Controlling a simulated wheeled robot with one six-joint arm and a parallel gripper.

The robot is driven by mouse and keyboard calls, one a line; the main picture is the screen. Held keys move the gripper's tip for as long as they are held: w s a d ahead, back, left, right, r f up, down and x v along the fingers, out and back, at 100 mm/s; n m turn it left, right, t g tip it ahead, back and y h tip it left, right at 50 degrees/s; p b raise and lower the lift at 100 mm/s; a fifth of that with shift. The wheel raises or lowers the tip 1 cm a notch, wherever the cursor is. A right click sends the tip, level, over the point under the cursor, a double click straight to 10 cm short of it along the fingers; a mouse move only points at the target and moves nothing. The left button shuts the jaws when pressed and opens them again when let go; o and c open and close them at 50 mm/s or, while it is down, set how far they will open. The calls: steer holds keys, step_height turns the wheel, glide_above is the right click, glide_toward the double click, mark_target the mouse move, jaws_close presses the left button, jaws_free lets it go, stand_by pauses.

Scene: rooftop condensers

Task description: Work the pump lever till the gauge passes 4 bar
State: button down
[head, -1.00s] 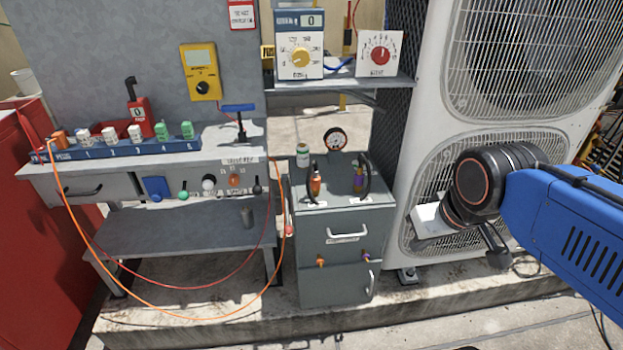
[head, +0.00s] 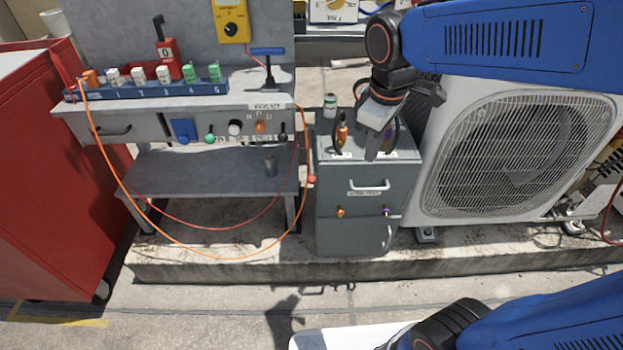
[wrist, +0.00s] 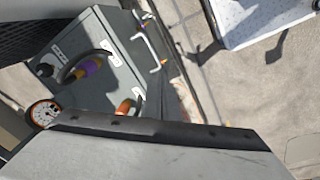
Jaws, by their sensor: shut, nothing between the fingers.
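The round pressure gauge (wrist: 43,113) shows in the wrist view at the left, on the grey cabinet (wrist: 105,50); its reading is too small to tell. In the head view the gauge is hidden behind my arm. My gripper (head: 378,146) is shut and empty, pointing down over the right part of the cabinet top (head: 345,152). I cannot tell whether it touches anything there. A blue T-shaped handle (head: 267,52) stands upright on the bench, left of my gripper and well apart from it. I cannot tell which part is the pump lever.
An orange connector (head: 342,132) stands on the cabinet beside my gripper; a purple one (wrist: 88,68) shows in the wrist view. A white condenser (head: 500,150) stands close on the right. The bench (head: 190,170) with hanging orange cable (head: 190,252) is left. Floor in front is clear.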

mark_target(307, 177)
steer(key=w+a+f+n, duration=0.2)
steer(key=w+a+n, duration=0.1)
steer(key=a, duration=0.4)
steer(key=w+a+f+n+g+h, duration=0.1)
steer(key=w+a+f+n, duration=0.1)
steer(key=a, duration=0.5)
steer(key=shift+w+a+f+n+g, duration=0.3)
steer(key=shift+w+n, duration=0.45)
steer(key=shift+n, duration=0.35)
steer(key=shift+d+f, duration=0.2)
steer(key=shift+f, duration=1.5)
steer(key=shift+d+f, duration=0.15)
steer(key=shift+f, duration=1.65)
steer(key=shift+f, duration=2.15)
